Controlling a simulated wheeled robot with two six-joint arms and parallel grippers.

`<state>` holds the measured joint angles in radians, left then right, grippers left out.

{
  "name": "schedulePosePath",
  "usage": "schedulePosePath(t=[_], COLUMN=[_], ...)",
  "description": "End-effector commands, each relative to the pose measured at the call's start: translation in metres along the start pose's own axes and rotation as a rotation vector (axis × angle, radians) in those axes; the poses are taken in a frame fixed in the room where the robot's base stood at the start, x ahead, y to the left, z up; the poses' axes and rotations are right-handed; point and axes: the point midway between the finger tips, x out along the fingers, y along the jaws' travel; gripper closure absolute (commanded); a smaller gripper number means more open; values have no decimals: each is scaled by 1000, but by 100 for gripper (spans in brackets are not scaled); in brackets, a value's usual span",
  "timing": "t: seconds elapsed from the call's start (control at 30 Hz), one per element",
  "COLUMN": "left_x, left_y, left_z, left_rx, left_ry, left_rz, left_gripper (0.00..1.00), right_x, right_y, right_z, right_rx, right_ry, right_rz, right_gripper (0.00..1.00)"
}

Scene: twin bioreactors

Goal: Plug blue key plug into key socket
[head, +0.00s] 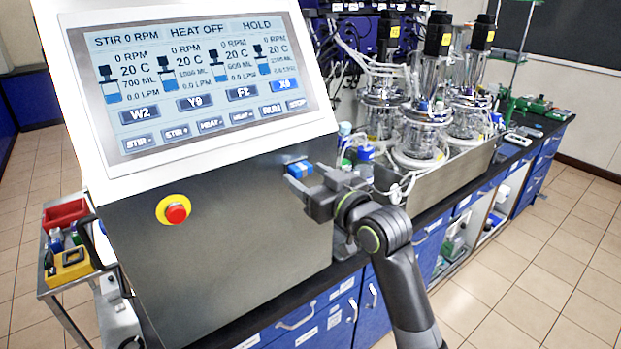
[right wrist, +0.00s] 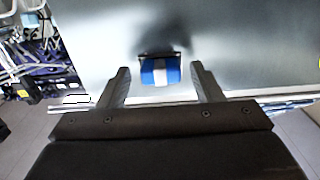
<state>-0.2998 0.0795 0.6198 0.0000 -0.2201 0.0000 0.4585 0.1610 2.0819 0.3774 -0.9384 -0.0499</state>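The blue key plug (head: 299,168) is at the right side of the control cabinet's grey front, below the screen. In the right wrist view the plug (right wrist: 160,70) is blue with a pale stripe. It sits against the panel at a dark-edged spot, where the key socket seems to be; the socket itself is mostly hidden behind the plug. My right gripper (head: 307,178) is at the plug. Its fingers (right wrist: 160,82) are open, one on each side of the plug, with a visible gap on both sides. My left gripper is not in view.
The cabinet has a tilted screen (head: 195,80) and a red emergency button (head: 177,213). Glass bioreactor vessels (head: 425,125) stand in a metal tray on the bench to the right. A cart with a red bin (head: 65,213) stands at the left. The floor at the right is clear.

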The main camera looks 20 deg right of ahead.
Motion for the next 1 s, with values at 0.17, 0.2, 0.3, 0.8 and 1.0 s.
schedulePosePath(t=[0.17,0.2,0.3,0.8,1.0], left_x=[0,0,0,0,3], left_y=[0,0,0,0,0], left_z=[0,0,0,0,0], left_rx=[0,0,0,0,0], left_ry=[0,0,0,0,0], left_rz=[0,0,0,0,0], left_gripper=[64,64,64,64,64], right_x=[0,0,0,0,-8], right_y=[0,0,0,0,0], right_z=[0,0,0,0,1], right_rx=[0,0,0,0,-2], right_ry=[0,0,0,-1,0], right_rz=[0,0,0,0,0], right_gripper=[39,39,39,14,14])
